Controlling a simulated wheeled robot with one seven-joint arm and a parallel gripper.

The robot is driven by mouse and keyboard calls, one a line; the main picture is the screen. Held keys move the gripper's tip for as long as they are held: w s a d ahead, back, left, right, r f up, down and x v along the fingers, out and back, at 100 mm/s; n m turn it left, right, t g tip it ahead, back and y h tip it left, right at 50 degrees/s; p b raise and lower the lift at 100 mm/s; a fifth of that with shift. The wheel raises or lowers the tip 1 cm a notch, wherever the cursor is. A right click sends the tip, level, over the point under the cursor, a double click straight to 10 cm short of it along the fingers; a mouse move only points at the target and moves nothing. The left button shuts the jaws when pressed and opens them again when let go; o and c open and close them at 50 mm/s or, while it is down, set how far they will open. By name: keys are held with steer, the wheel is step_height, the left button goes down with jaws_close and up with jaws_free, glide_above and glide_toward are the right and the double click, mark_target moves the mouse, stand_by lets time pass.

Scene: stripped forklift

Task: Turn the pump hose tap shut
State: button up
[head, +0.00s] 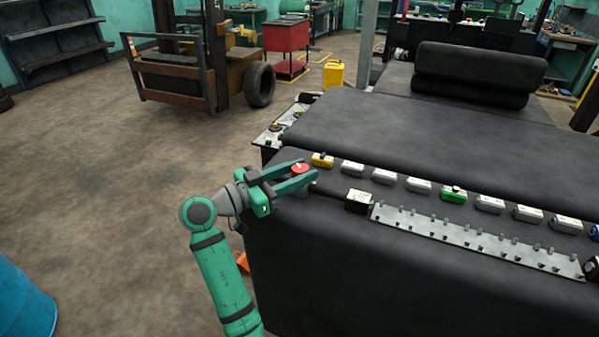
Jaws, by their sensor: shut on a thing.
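A small round red knob with a pale mark on top, which I take to be the pump hose tap (300,168), sits near the left end of the dark covered bench. My gripper (302,172) reaches in from the left and is shut on it, one green finger on each side. The knob's top shows between the fingers; its base is hidden. A dark hose-like piece (330,191) lies just right of the fingers and runs to a small block with a white label (358,201).
A yellow part (322,160) stands close behind the fingers. A row of white and green blocks (453,195) and a studded metal strip (470,241) run to the right. A rolled dark sheet (477,75) lies behind. The floor at left is open, with a blue drum (25,300) at front left.

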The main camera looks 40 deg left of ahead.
steer(key=shift+m+g+h, duration=0.6)
steer(key=shift+m+h, duration=0.4)
steer(key=shift+h, duration=0.5)
steer(key=o, duration=1)
steer(key=shift+o, duration=0.2)
steer(key=v, duration=1)
steer(key=shift+s+a, duration=0.25)
steer(key=shift+s, duration=0.05)
